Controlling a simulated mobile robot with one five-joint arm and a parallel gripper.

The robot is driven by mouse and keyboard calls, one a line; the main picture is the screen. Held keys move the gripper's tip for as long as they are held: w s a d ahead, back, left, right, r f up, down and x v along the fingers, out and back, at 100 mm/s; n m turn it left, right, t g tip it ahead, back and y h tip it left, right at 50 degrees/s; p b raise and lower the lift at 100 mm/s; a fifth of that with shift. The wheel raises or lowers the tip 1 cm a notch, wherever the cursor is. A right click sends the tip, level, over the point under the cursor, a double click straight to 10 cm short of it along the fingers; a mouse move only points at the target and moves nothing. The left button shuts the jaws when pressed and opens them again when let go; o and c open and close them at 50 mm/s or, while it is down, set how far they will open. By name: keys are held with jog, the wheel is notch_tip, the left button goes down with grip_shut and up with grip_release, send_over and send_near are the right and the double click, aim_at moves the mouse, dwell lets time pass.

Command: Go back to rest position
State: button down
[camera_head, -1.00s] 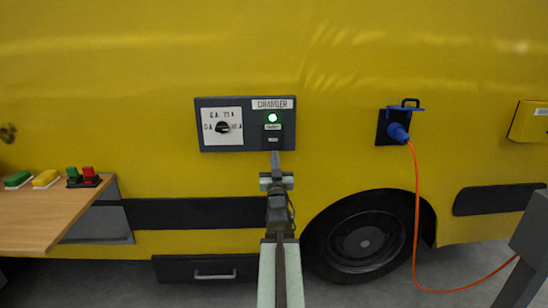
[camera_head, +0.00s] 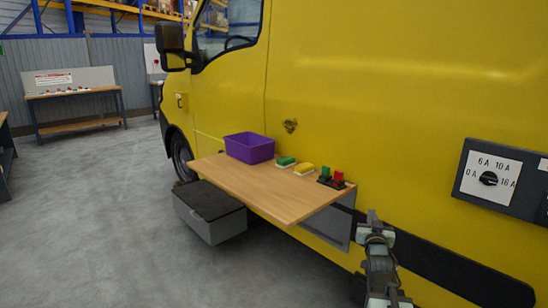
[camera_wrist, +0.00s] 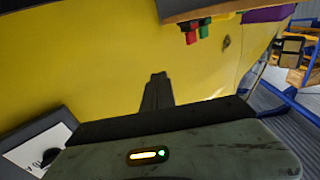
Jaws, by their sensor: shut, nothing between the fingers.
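My gripper (camera_head: 372,214) reaches toward the yellow van's side (camera_head: 355,100), just right of the wooden shelf's end. In the wrist view its dark fingers (camera_wrist: 157,92) are together, shut and empty, in front of bare yellow bodywork. I cannot tell the exact gap to the van. The charger panel (camera_head: 490,178), with its dial, is at the right edge of the head view, to the right of the gripper. Part of its white dial plate (camera_wrist: 42,150) shows at lower left in the wrist view. The panel's right part is cut off.
A wooden shelf (camera_head: 255,190) sticks out from the van. On it are a purple bin (camera_head: 249,147), green and yellow blocks (camera_head: 303,169) and small red and green pieces (camera_head: 332,176). A grey box (camera_head: 209,212) is below its left end. The floor at left is clear.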

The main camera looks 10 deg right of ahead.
jog(key=s+a+f+n+g+y, duration=0.1)
jog(key=a+f+n+g+y, duration=0.2)
jog(key=a+f, duration=0.75)
jog(key=s+a+f+g+y, duration=0.1)
jog(key=a+f+g+y, duration=0.35)
jog(key=a, duration=0.85)
jog(key=s+a+f+n+g+h, duration=0.1)
jog(key=s+f+g, duration=0.4)
jog(key=s, duration=0.4)
jog(key=s+a+f+g, duration=0.2)
jog(key=s+f+g, duration=0.3)
jog(key=s, duration=0.4)
notch_tip(320, 180, up, 22)
jog(key=p, duration=2.2)
jog(key=shift+d, duration=0.2)
